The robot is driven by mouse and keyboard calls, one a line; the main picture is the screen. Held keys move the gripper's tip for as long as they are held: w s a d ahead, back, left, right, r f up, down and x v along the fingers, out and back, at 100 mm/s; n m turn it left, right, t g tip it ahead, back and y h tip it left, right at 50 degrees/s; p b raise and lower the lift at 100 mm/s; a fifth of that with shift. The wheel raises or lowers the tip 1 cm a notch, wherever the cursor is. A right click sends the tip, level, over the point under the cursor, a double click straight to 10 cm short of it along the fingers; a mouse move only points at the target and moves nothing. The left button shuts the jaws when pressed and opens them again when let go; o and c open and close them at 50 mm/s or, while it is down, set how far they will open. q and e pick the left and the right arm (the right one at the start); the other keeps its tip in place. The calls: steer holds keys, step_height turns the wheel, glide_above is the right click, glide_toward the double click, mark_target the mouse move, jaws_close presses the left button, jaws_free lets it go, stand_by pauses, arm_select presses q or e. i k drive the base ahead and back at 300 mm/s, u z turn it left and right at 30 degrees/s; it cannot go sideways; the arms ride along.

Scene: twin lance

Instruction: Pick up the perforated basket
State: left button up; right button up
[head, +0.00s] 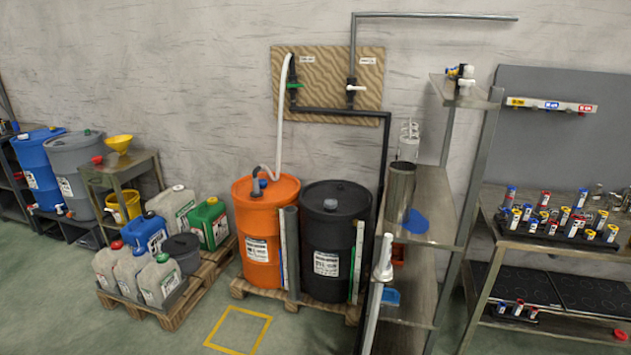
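I cannot make out a basket with clear holes. A grey metal cylinder (398,192) stands upright on the middle shelf of the metal rack right of the drums; no perforations can be told at this size. A pale, openwork-looking piece (409,138) shows just above and behind it, and its lower part is hidden. A blue flat item (415,222) lies on the shelf beside the cylinder. Neither of my grippers is in view.
The metal rack (438,190) stands right of an orange drum (267,232) and a black drum (336,240) on a pallet. A white upright pole (383,260) stands before the rack. Jerrycans crowd a pallet at left. Floor around the yellow square (237,311) is clear.

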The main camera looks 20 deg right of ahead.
mark_target(401, 175)
steer(key=u, duration=0.1)
steer(key=i, duration=1.45)
steer(key=z, duration=0.45)
